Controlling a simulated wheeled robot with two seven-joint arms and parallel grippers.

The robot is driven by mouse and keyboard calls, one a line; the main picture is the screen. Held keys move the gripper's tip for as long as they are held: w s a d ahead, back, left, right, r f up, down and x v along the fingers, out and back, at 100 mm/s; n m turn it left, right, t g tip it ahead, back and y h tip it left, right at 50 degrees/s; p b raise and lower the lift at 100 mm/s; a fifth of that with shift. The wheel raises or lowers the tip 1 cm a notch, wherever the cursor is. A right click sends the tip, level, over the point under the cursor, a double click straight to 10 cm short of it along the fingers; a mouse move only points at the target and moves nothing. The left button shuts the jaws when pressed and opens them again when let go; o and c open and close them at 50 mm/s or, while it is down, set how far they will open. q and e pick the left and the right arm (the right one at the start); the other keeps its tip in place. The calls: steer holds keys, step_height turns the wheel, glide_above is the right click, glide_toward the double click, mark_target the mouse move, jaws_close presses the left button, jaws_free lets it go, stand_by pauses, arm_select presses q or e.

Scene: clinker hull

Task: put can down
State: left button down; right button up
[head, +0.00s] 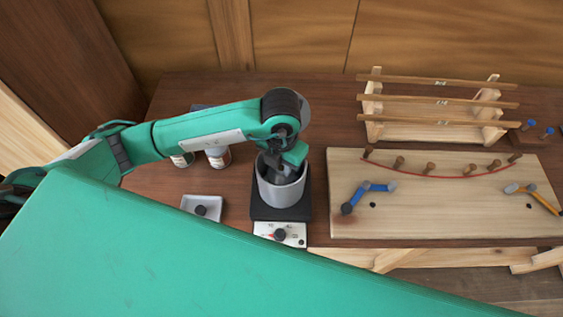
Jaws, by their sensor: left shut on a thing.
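A grey cylindrical can (281,190), open at the top, is upright at the black hot plate (262,212), which has a white front panel with a dial (280,234). My left gripper (277,170) reaches over the can from above and is shut on it. The fingertips are partly hidden at the rim and inside the can. I cannot tell whether the can's base touches the plate or is just above it. My right gripper is not in view.
A small white dish (214,212) with a dark knob-like thing stands left of the hot plate. Jars (218,158) stand behind, under my left arm. A pale board (440,220) with pegs, a blue tool (366,192) and a hammer (530,196) lies right. A wooden rack (440,105) stands behind it.

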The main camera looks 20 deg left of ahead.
arm_select(q)
steer(key=c, duration=1.2)
jaws_free()
steer(key=shift+c, duration=0.2)
steer(key=shift+r, duration=0.25)
step_height(320, 180, up, 12)
steer(key=b, duration=0.3)
steer(key=shift+s+f, duration=0.1)
steer(key=shift+f, duration=0.1)
